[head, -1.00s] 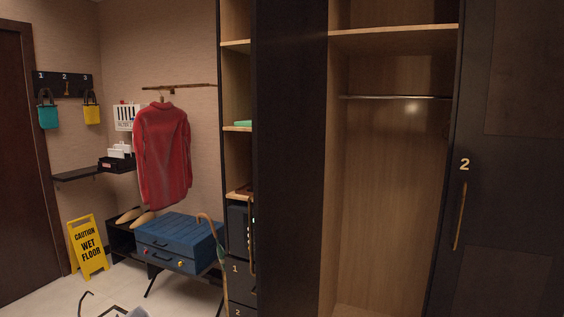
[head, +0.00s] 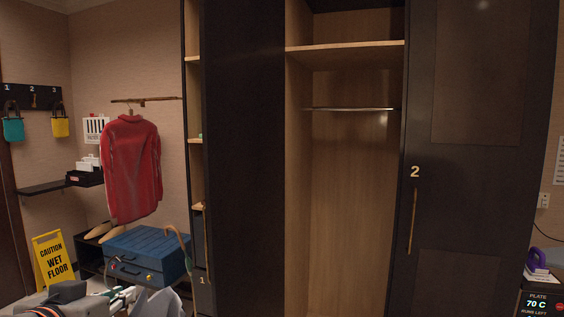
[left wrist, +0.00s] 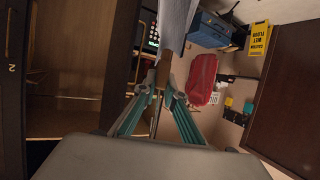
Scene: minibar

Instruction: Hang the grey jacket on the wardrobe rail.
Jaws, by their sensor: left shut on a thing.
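The wardrobe rail (head: 350,109) is a thin metal bar below the shelf in the open wardrobe bay. Nothing hangs on it. My left gripper (head: 138,295) is low at the left in the head view, well below and left of the rail. In the left wrist view my left gripper (left wrist: 160,92) is shut on a brown wooden piece, seemingly the hanger (left wrist: 164,72). The grey jacket (left wrist: 177,22) extends beyond it, and most of it is out of frame. A bit of the jacket (head: 166,303) shows at the bottom of the head view. My right gripper is not in view.
A dark panel (head: 245,150) stands left of the open bay, and door 2 (head: 470,150) on its right. A wooden shelf (head: 345,57) is above the rail. A red jacket (head: 131,168) hangs at the left over a blue suitcase (head: 150,252). The bay below the rail is empty.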

